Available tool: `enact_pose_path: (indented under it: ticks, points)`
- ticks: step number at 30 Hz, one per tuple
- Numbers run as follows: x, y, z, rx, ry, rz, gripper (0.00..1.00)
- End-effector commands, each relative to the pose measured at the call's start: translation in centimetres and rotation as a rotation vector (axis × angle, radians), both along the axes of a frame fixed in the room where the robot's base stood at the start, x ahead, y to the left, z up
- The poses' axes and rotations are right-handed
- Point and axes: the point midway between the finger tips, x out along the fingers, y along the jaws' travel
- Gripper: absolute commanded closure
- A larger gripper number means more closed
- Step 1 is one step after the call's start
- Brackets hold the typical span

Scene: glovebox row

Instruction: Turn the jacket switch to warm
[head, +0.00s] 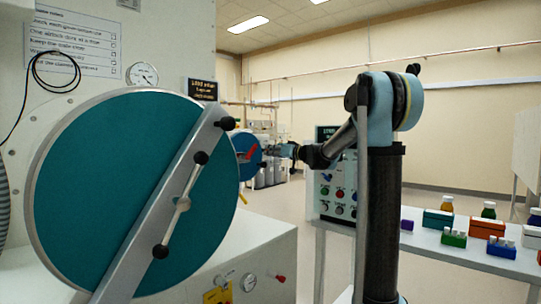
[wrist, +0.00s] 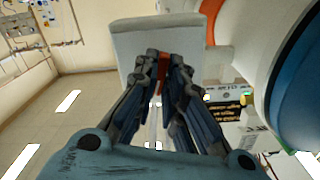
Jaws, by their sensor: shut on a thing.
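In the wrist view my gripper (wrist: 163,72) is closed around a narrow red-orange piece (wrist: 163,70), in front of a pale grey block (wrist: 135,45). The piece looks like a switch handle; most of it is hidden by the fingers, and its setting and any warm mark cannot be read. In the head view my gripper (head: 277,150) is small and far off, at the right of a blue round part (head: 248,168) with a red bar (head: 249,152).
A large teal round door (head: 90,190) with a grey bar fills the left. A panel with coloured knobs (head: 338,195) stands right of centre. A white table (head: 430,247) holds coloured boxes and bottles. In the wrist view, a large white and blue rounded body (wrist: 290,70) is close on the right.

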Motion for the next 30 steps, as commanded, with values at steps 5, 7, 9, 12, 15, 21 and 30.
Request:
enact_pose_path:
  ticks: [5,7,9,12,15,21,30]
  points:
    - [0.12,-0.25,-0.11,-0.076,-0.094,-0.006,1.0]
    - [0.12,-0.25,-0.11,-0.103,-0.129,-0.007,1.0]
    - [0.12,-0.26,-0.11,-0.126,-0.158,-0.007,1.0]
    - [0.12,-0.26,-0.11,-0.155,-0.194,-0.006,1.0]
    - [0.12,-0.27,-0.12,-0.175,-0.22,-0.006,1.0]
    - [0.12,-0.29,-0.13,-0.195,-0.245,-0.007,1.0]
    - [0.13,-0.29,-0.13,-0.197,-0.247,-0.007,1.0]
